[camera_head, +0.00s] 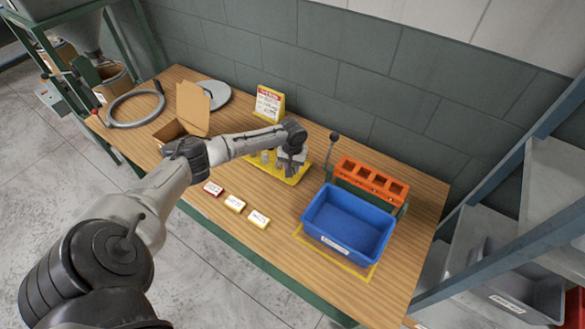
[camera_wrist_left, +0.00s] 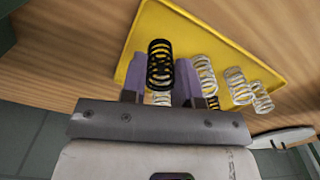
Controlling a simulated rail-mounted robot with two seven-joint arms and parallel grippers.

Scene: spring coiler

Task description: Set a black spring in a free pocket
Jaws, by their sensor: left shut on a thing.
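My left gripper (camera_head: 291,170) is over the yellow tray (camera_head: 294,182) in the head view. In the left wrist view, the left gripper (camera_wrist_left: 160,85) is shut on a black spring (camera_wrist_left: 160,60), which stands up between its two fingers. Several silver springs (camera_wrist_left: 205,72) stand on the tray beside and behind the fingers, and a small part of another dark spring (camera_wrist_left: 213,103) shows. The orange block (camera_head: 371,181) with several pockets stands to the right of the tray. The pockets look dark, and their insides are too small to tell. My right gripper is not in view.
A blue bin (camera_head: 348,222) stands in front of the orange block. A lever with a dark knob (camera_head: 334,136) rises between tray and block. Three small labelled cards (camera_head: 235,203) lie at the table's front. A yellow sign (camera_head: 269,103) and an open cardboard box (camera_head: 193,107) stand behind.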

